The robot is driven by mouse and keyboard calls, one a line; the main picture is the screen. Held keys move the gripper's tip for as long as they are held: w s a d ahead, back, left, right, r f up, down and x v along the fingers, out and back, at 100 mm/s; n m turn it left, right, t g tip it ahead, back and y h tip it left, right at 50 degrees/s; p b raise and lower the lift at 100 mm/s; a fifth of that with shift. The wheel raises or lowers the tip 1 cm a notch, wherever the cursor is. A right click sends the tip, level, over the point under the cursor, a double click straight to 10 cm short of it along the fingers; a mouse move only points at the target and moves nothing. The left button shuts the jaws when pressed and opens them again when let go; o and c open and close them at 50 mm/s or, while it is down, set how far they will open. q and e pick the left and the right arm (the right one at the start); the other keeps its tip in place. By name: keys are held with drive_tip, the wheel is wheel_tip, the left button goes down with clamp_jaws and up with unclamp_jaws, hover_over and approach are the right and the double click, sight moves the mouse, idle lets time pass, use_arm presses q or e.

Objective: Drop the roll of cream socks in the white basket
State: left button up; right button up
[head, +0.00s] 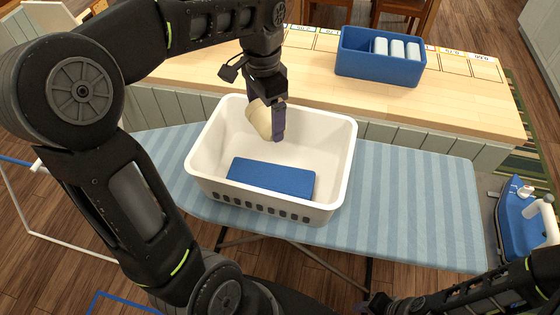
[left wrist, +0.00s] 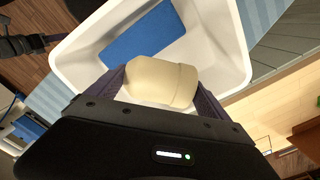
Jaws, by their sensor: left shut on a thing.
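The roll of cream socks (head: 260,119) is between the fingers of my left gripper (head: 277,122), which is shut on it. It also shows in the left wrist view (left wrist: 160,82), gripped between both fingers. The white basket (head: 196,158) stands on the ironing board, and the socks are over its opening, toward the far side in the head view. A blue folded item (head: 270,178) lies on the basket floor. Part of my right arm shows at the lower right of the head view; the state of its gripper cannot be made out.
The striped ironing board (head: 420,195) has free room right of the basket. Behind it is a wooden counter (head: 460,98) with a blue bin (head: 378,68) holding several white rolls. A blue iron (head: 520,215) stands at the far right.

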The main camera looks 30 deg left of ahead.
use_arm(q)
wheel_tip(320, 180, down, 6)
drive_tip(key=b, duration=0.3)
drive_tip(key=shift+b, duration=0.35)
drive_tip(key=o, duration=1.8)
drive_tip(key=shift+w+r, duration=0.1)
drive_tip(key=shift+r, duration=0.45)
wheel_tip(320, 180, up, 7)
drive_tip(key=shift+f, duration=0.15)
